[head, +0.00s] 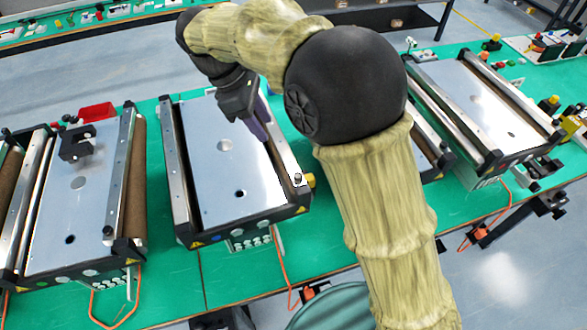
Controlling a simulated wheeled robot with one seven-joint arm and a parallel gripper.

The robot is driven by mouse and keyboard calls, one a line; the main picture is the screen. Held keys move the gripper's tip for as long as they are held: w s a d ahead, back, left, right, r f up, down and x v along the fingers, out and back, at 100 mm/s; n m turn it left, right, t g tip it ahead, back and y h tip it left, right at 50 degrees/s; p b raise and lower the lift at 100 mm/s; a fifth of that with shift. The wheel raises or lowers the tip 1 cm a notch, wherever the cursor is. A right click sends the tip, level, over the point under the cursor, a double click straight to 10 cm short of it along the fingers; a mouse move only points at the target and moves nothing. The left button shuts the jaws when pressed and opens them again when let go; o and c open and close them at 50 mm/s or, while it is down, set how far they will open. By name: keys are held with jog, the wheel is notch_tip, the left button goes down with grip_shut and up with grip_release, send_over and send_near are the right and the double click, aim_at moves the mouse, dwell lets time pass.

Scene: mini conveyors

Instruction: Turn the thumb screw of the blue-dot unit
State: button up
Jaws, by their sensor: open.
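The blue-dot unit (225,180) is the middle mini conveyor, with a small blue dot (217,231) on its front face. Its bed is a grey metal plate with two round holes, between two side rails.
A similar unit with a green dot (90,272) stands at the left, with a black bracket (76,144) on its plate. Another conveyor (480,100) stands at the right. My arm hides part of a unit between. Orange cables hang at the front of the green table (170,287).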

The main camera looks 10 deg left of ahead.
aim_at(297, 175)
jog(key=shift+d, duration=0.1)
jog(key=p+x, duration=0.3)
jog(key=x, duration=1.4)
jog(key=shift+f, duration=0.25)
grip_shut()
